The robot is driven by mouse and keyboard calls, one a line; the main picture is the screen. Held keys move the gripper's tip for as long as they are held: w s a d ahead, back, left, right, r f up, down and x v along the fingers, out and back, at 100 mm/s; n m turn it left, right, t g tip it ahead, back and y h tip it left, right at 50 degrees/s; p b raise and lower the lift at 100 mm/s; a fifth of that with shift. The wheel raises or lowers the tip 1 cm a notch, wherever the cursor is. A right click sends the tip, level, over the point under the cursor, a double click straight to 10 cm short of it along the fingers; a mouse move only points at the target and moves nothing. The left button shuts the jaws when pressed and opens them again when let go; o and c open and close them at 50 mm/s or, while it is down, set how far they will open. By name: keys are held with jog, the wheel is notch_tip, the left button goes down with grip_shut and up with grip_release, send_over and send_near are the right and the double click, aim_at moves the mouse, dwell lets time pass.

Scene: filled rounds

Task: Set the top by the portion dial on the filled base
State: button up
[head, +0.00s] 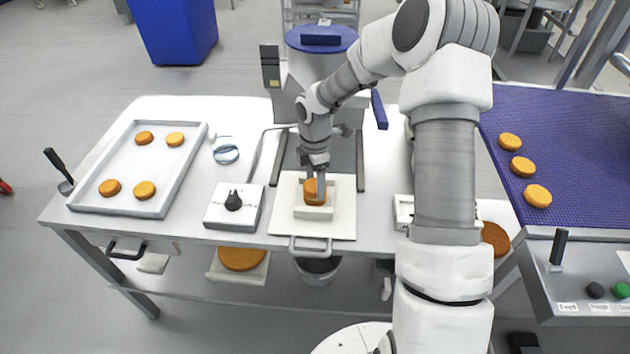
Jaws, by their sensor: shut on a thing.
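My gripper (318,188) is shut on an orange-brown round (309,187), which I take to be the top. It is over the pale raised holder (313,212) on the white sliding board (343,222), under the depositing machine (320,42). The fingers cover part of the round. I cannot make out a separate filled base beneath it, nor tell whether the two touch. The portion dial (233,202), a black knob on a white box, stands just left of the board. No round lies beside it.
A white tray (200,140) with several rounds is on the table's left. The blue conveyor (580,150) at right carries three rounds. My arm hides part of the table's right side. Another brown round (242,259) is below the tabletop.

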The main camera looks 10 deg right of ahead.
jog(key=shift+f, duration=0.3)
jog(key=o, duration=0.8)
jog(key=shift+r+p, duration=2.85)
jog(key=shift+r, duration=0.75)
